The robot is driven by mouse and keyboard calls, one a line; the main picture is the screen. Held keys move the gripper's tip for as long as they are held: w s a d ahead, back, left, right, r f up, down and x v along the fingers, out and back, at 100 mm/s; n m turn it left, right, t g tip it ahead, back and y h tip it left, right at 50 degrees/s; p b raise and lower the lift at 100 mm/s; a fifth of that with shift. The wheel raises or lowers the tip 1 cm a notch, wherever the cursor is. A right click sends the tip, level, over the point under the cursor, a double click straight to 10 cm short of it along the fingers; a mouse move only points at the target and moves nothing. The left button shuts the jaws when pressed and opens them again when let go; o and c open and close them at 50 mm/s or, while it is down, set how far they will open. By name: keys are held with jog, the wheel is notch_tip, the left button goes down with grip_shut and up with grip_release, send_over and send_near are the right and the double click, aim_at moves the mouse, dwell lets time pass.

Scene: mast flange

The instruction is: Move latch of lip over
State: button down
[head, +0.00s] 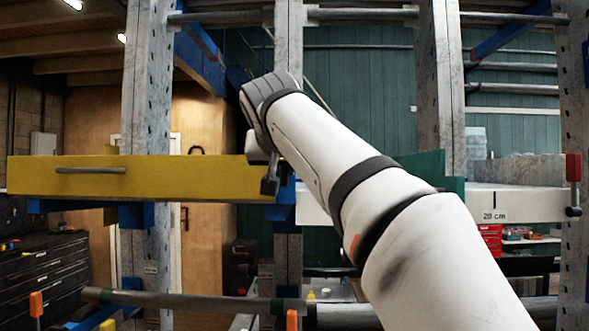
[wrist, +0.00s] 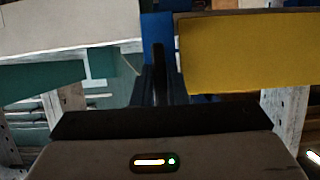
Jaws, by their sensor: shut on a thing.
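A yellow lip (head: 140,178) with a grey bar handle runs level across the left of the head view. It also fills the right of the wrist view (wrist: 250,55). A dark latch (head: 270,184) hangs at the lip's right end, its upper part hidden by my gripper (head: 258,150). In the wrist view, a dark upright piece (wrist: 158,60), apparently the latch, stands between the fingers of my gripper (wrist: 158,88), in front of a blue post. My gripper is shut on it; the exact contact is hard to see in the dark.
A white lip (head: 515,204) marked "20 cm" lies to the right, with a red-handled latch (head: 573,182) at its far end. Grey perforated uprights (head: 148,90) and a lower rail (head: 200,302) frame the space. A dark tool cabinet (head: 45,275) stands lower left.

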jog(key=shift+s+d+r, duration=0.1)
jog(key=shift+r, duration=0.45)
jog(key=c, duration=1.6)
grip_release()
jog(key=shift+f, duration=0.15)
jog(key=shift+o, duration=0.8)
jog(key=shift+f, duration=0.15)
jog(key=b+v, duration=0.1)
jog(key=v, duration=0.6)
jog(key=shift+s, duration=0.3)
